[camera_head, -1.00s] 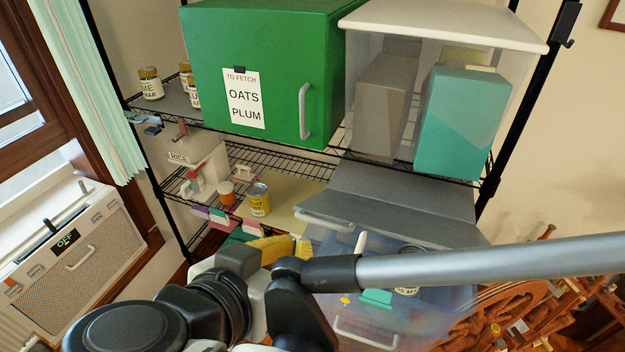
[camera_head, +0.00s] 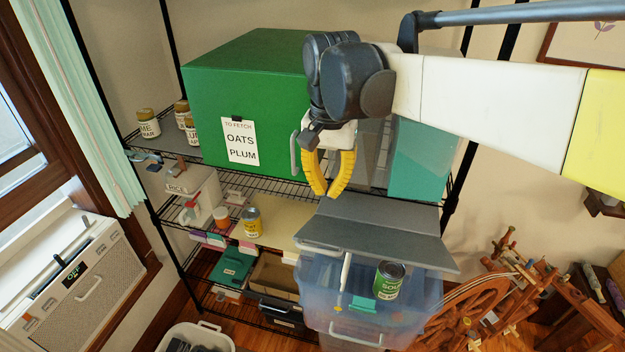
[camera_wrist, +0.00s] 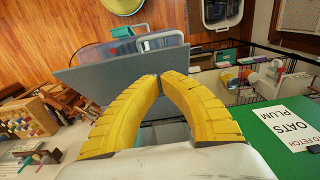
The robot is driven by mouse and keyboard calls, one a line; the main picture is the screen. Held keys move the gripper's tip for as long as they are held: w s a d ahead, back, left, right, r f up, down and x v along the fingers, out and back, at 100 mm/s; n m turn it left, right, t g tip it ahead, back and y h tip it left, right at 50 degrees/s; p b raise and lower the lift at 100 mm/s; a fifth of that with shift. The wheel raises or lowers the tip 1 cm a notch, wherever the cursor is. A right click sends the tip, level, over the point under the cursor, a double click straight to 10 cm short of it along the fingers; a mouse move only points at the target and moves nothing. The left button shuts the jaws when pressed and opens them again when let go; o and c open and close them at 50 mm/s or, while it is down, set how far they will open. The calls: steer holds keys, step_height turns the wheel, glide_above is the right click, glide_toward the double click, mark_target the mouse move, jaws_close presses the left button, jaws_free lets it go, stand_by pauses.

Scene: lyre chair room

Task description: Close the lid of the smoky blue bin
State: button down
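The smoky blue bin (camera_head: 318,292) is a translucent tub with a pale front handle, low in front of the rack in the head view. Its grey lid (camera_head: 375,243) is raised above the tub, with a second grey panel (camera_head: 395,209) behind it; the opening below shows. A green soup can (camera_head: 389,281) and a teal item show in the tub. My gripper (camera_head: 328,194) hangs above and behind the lid, yellow fingers pointing down, tips together and holding nothing. In the wrist view, the fingertips (camera_wrist: 159,77) appear in front of the grey panel (camera_wrist: 100,75), and the bin (camera_wrist: 125,50) lies beyond.
A green box (camera_head: 215,100) labelled oats and plum stands left of my gripper. A teal box (camera_head: 420,160) stands behind my arm. Shelves hold jars and a yellow can (camera_head: 252,222). A wooden spinning wheel (camera_head: 470,310) is right of the bin; a white basket (camera_head: 190,338) is lower left.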

step_height(320, 180, down, 7)
steer(key=shift+w+f+p, duration=0.1)
steer(key=shift+f+p, duration=0.05)
steer(key=shift+p, duration=0.2)
steer(key=f, duration=0.1)
steer(key=s+f, duration=0.2)
steer(key=shift+a+p, duration=0.3)
steer(key=shift+s+a+f, duration=0.15)
steer(key=shift+s+f, duration=0.15)
steer(key=shift+f, duration=0.1)
steer(key=shift+s, duration=0.1)
steer(key=shift+s+a+f+t+h+b, duration=0.15)
steer(key=shift+s+f+t+b, duration=0.2)
steer(key=shift+f+b, duration=0.2)
steer(key=shift+s+a+f+t+h+b, duration=0.15)
steer(key=shift+s+f+t+b, duration=0.15)
steer(key=shift+f+b, duration=0.25)
steer(key=shift+s+a+f+t+h+b, duration=0.25)
steer(key=shift+s+f+t+b, duration=0.35)
steer(key=shift+f+b, duration=1.3)
steer(key=shift+s+a+f+t+h+b, duration=0.2)
steer(key=shift+s+f+t+b, duration=0.4)
steer(key=shift+f+b, duration=1.25)
steer(key=shift+s+a+f+t+h+b, duration=0.2)
steer(key=shift+s+f+t+b, duration=0.4)
steer(key=shift+f+b, duration=1.3)
steer(key=shift+f+p, duration=0.3)
